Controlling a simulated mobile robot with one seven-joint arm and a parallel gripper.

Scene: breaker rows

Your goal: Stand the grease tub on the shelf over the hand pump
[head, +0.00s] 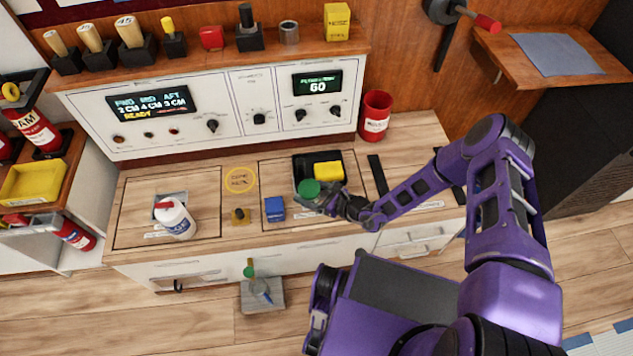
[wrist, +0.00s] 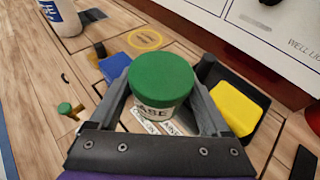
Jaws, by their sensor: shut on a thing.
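The grease tub (head: 309,189) has a green lid and a white side. In the wrist view the tub (wrist: 160,85) shows part of a label, "ASE". My gripper (head: 323,203) is shut on it, with one finger on each side. The tub is upright, just in front of the black tray; I cannot tell if its base touches the counter. A black wall fitting with a red handle (head: 487,23) at the upper right looks like the hand pump. A small wooden shelf (head: 510,68) with a grey-blue mat (head: 558,53) is to its right.
The black tray (head: 298,163) holds a yellow block (head: 328,171). A blue block (head: 274,208) and a white bottle (head: 176,220) stand left on the counter. A red can (head: 375,118) stands at the back. Several tools line the top ledge (head: 190,55). The mat is bare.

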